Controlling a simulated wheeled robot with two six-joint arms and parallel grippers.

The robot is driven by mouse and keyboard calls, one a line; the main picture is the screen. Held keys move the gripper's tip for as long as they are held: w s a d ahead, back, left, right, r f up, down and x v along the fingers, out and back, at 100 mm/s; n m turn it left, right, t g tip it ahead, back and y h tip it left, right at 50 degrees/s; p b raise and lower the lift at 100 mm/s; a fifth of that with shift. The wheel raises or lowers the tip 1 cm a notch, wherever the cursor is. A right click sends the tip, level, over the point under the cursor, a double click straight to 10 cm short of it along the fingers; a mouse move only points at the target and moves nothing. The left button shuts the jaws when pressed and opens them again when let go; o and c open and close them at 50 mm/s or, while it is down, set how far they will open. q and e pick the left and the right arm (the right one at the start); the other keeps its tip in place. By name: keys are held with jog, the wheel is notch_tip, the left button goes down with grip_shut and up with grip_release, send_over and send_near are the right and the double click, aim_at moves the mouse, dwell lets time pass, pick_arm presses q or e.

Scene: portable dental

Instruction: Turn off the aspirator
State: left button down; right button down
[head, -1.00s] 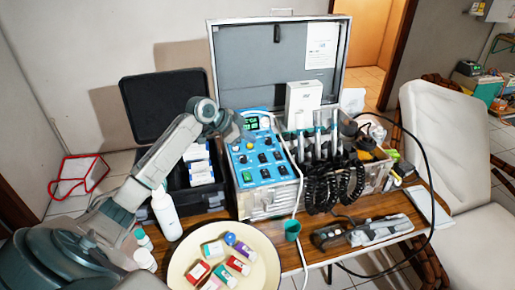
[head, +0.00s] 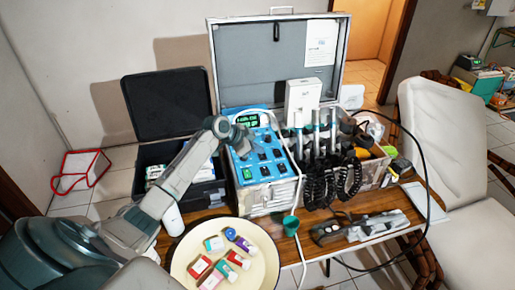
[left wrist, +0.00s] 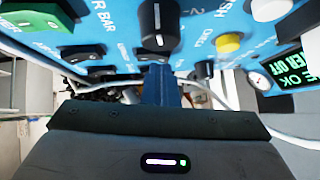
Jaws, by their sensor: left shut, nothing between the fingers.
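The blue control panel (head: 263,171) of the dental unit has several black knobs and a small green-lit display (head: 247,120). My left gripper (head: 243,150) is over the panel's upper left part. In the left wrist view, its shut, empty blue fingers (left wrist: 160,85) point at a black knob with a white line (left wrist: 158,27); I cannot tell whether they touch it. A green rocker switch (left wrist: 28,18), a yellow button (left wrist: 229,44) and a display ending in "OFF" (left wrist: 288,72) are near. I cannot read which control is the aspirator's. My right gripper is out of view.
Handpieces with black coiled hoses (head: 335,180) stand right of the panel. An open black case (head: 168,105) is to its left. A round tray (head: 188,262) with small coloured boxes, a white bottle (head: 173,219) and a grey device (head: 360,228) are in front. A white chair (head: 440,130) stands right.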

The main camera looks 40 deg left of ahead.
pick_arm(q)
jog(key=shift+a+f, duration=0.15)
jog(key=shift+f, duration=0.05)
jog(key=shift+s, duration=0.1)
jog(key=shift+s+d+p, duration=0.35)
jog(key=shift+s+d, duration=0.1)
jog(key=shift+d, duration=0.2)
jog(key=shift+r, duration=0.1)
